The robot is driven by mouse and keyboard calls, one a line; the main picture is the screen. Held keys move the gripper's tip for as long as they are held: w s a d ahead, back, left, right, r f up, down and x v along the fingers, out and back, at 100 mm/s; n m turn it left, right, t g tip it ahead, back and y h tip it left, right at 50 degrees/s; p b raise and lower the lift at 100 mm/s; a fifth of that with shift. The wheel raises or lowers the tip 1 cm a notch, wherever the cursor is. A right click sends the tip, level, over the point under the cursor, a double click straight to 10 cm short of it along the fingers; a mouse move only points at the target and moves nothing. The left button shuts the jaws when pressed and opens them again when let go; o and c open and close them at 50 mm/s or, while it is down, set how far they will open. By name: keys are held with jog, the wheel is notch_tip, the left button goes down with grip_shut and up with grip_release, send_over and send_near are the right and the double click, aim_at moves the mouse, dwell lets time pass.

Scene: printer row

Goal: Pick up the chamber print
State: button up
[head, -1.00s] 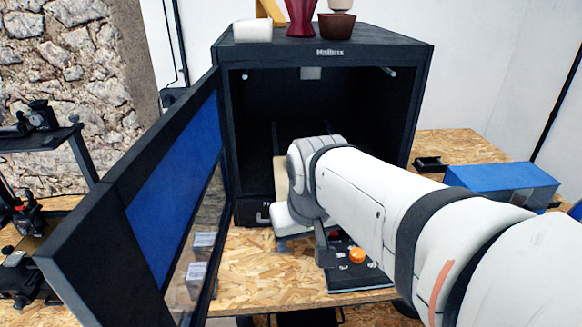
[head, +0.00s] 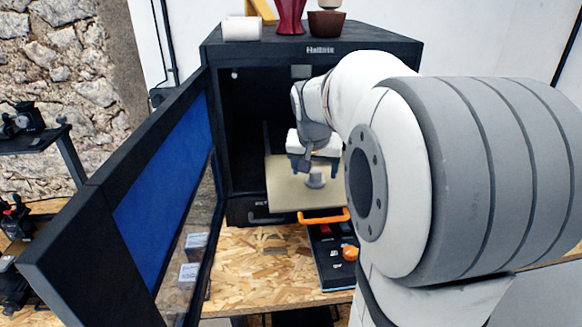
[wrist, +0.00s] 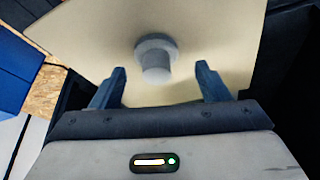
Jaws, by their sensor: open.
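The chamber print is a small grey stepped cylinder (head: 316,178) with a wider flange. It stands on a beige build plate (head: 284,190) inside the open black printer. In the wrist view the print (wrist: 156,58) shows ahead of my gripper, roughly centred between the two fingers. My gripper (head: 304,166) is inside the printer's front opening, close to the print in the head view. Part of the plate is hidden by my arm in the head view.
The printer door (head: 140,200) stands open on the left. A drawer with an orange handle (head: 324,216) is under the plate. A dark panel with an orange knob (head: 349,253) lies on the wooden bench (head: 245,270).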

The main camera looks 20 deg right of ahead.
jog(key=shift+w+d+f, duration=0.15)
jog(key=shift+w+f, duration=0.05)
jog(key=shift+f, duration=0.4)
jog(key=shift+c, duration=0.6)
jog(key=c, duration=0.9)
jog(key=shift+c, duration=0.2)
